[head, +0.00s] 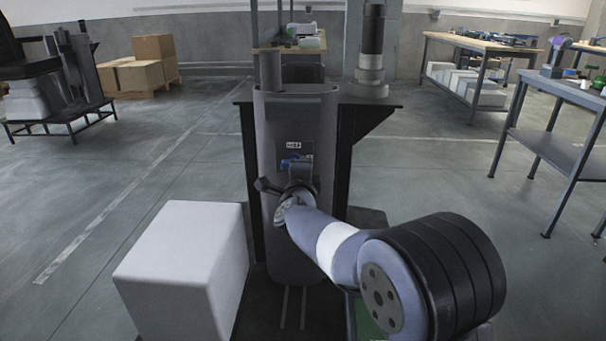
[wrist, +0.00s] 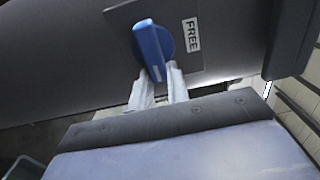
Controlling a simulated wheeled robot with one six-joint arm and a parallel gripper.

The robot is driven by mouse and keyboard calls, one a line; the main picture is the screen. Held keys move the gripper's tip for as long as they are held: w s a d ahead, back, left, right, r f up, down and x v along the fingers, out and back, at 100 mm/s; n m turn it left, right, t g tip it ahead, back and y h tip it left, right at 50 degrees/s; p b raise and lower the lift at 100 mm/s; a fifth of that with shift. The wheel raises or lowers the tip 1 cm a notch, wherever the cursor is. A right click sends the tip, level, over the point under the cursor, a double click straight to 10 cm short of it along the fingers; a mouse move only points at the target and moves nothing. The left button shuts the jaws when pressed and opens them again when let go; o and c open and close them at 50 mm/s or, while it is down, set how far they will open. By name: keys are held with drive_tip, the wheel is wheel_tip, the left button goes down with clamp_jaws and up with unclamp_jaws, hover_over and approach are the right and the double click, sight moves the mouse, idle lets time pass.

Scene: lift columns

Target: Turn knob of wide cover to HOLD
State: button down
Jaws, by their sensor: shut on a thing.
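The wide cover (head: 262,225) is a broad dark grey upright column casing in the middle of the head view. On its front is a plate with a blue knob (head: 296,163), also large in the wrist view (wrist: 150,40). The knob's bar lies across the column, and a pale mark shows at its end near my fingers. A white label (wrist: 192,35) beside it reads FREE; in the head view this label (head: 293,145) sits above the knob. No HOLD label is readable. My gripper (wrist: 161,76) is shut on the knob's bar, one pale finger on each side.
A pale grey block (head: 185,262) stands on the floor left of the column. A black frame (head: 345,150) stands close behind the cover. A workbench (head: 560,110) is at the right, with open floor between.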

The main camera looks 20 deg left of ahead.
idle(0.4)
drive_tip(key=c, duration=1.4)
unclamp_jaws()
drive_tip(key=shift+o, duration=0.2)
drive_tip(key=p+v, duration=0.1)
drive_tip(key=v, duration=0.9)
drive_tip(key=shift+s+d, duration=0.2)
drive_tip(key=shift+s, duration=0.15)
drive_tip(key=shift+w, duration=0.15)
drive_tip(key=b+x, duration=0.1)
drive_tip(key=x, duration=0.9)
drive_tip(key=shift+w+a, duration=0.2)
drive_tip(key=shift+w, duration=0.05)
